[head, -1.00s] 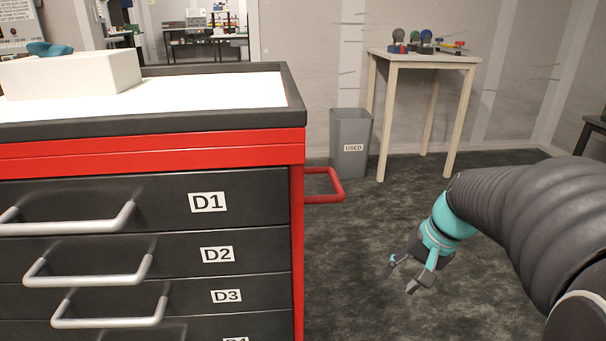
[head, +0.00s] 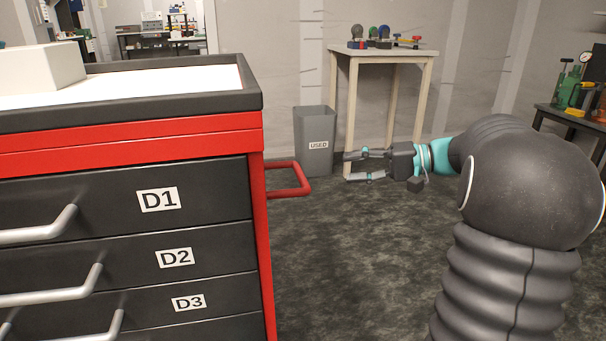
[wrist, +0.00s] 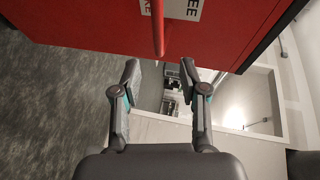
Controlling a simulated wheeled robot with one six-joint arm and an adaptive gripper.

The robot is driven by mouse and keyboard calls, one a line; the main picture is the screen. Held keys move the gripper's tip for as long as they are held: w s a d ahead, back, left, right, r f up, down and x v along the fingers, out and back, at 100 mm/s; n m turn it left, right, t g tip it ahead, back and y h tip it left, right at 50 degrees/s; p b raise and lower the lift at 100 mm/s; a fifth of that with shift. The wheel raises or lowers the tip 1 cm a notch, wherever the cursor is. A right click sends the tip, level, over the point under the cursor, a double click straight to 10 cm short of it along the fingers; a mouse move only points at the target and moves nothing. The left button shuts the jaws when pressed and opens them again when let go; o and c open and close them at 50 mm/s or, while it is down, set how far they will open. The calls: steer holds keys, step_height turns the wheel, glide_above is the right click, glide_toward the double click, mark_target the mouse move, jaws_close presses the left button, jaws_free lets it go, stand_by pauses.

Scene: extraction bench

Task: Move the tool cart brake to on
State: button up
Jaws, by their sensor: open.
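The tool cart's red frame (head: 215,130) fills the left of the head view, with a red bar handle (head: 300,178) sticking out from its right side. My gripper (head: 358,165) is to the right of this handle, pointing left at the cart, open and empty. In the wrist view, a red cart panel (wrist: 100,22) fills the top. A red bar (wrist: 158,28) stands out ahead of my open gripper (wrist: 159,72), lined up between the fingers but beyond their tips. A white label (wrist: 186,8) beside it is cut off, with "EE" readable. I cannot tell the brake setting.
Drawers marked D1 (head: 158,199), D2 and D3 have protruding handles. A grey bin marked USED (head: 316,140) and a pale table (head: 385,54) stand behind my gripper. A dark bench (head: 572,118) is at the right. The floor (head: 350,270) beside the cart is clear.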

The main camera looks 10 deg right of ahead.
mark_target(300, 171)
steer(key=b+x, duration=0.1)
steer(key=x, duration=1.1)
steer(key=shift+w+a+f, duration=0.15)
steer(key=shift+a, duration=0.2)
jaws_close()
